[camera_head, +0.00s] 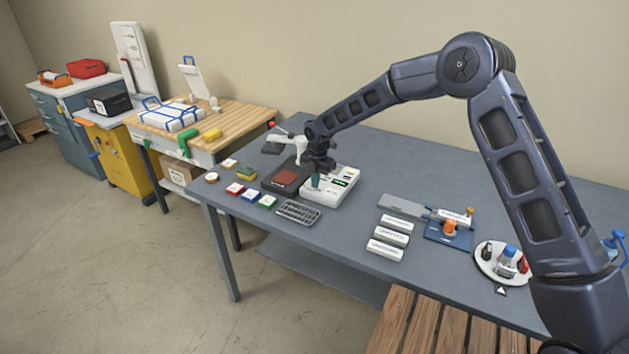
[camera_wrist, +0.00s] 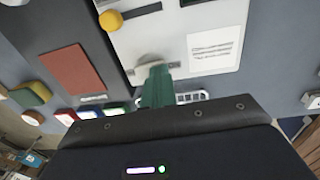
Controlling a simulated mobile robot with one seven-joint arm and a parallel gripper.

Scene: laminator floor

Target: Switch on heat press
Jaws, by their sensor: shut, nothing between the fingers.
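The heat press has a white control box (camera_head: 345,180) on the grey table, beside a dark base with a reddish-brown pad (camera_head: 287,177). The pad also shows in the wrist view (camera_wrist: 72,58). A green display (camera_head: 341,183) shows on the box. The wrist view shows the box's white panel (camera_wrist: 175,25) with a yellow knob (camera_wrist: 110,20) on a slot and a pale round control (camera_wrist: 149,60) on another slot. My gripper (camera_head: 316,182) is shut and empty, pointing down at the box's near left part. Its green fingertips (camera_wrist: 156,72) overlap the pale control; I cannot tell whether they touch.
Small coloured blocks (camera_head: 250,194) and a metal rack (camera_head: 299,211) lie in front of the press. White labelled boxes (camera_head: 389,238), a blue fixture (camera_head: 448,235) and a round tray (camera_head: 484,262) stand to the right. A white lever arm (camera_head: 290,143) rises behind the base.

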